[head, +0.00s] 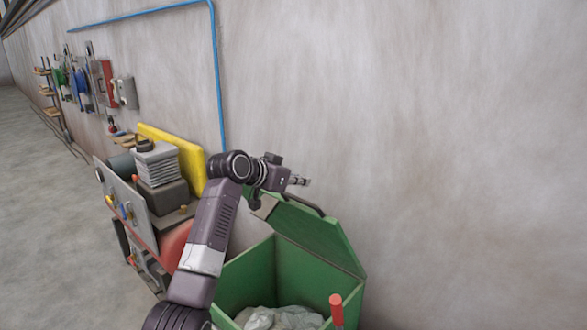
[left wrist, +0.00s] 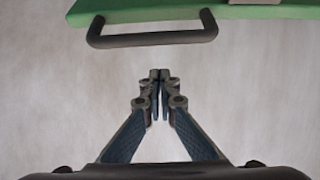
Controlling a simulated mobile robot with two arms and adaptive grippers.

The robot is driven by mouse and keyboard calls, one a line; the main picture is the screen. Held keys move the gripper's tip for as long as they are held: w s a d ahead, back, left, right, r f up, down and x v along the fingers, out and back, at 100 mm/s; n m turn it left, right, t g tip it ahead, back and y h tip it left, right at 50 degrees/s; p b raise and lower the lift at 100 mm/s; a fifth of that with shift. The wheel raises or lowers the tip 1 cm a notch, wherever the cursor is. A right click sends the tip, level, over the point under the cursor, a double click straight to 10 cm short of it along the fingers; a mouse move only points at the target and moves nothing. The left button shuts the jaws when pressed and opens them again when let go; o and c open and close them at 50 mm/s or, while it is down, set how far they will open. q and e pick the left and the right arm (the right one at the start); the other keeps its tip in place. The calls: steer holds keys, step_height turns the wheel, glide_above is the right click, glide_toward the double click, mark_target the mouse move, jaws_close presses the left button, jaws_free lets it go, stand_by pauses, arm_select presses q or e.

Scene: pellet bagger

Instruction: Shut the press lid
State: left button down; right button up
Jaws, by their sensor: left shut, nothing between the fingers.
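The press is a green open-topped box (head: 296,272) against the wall, with pale crumpled bags (head: 275,318) inside. Its green lid (head: 318,238) stands raised and tilted at the back. A dark bar handle (head: 302,206) runs along the lid's upper edge. In the left wrist view the handle (left wrist: 152,40) and a strip of the lid (left wrist: 185,14) show at the top. My left gripper (head: 303,181) is above the lid's upper edge, shut and empty. Its fingertips (left wrist: 159,74) are together, apart from the handle in that picture. My right gripper is not in view.
A red-topped lever (head: 336,304) stands at the box's front right. A machine with a grey panel (head: 125,205) and a yellow board (head: 178,158) stand left of the box. A blue pipe (head: 217,80) runs down the wall. The floor at left is clear.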

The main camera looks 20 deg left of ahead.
mark_target(294, 199)
arm_select(q)
steer(key=shift+s+a+f+p, duration=0.35)
steer(key=shift+s+f, duration=0.2)
steer(key=shift+s, duration=0.1)
steer(key=shift+s+a+f+p, duration=0.25)
steer(key=shift+s+f+p, duration=0.05)
steer(key=shift+s+f, duration=0.3)
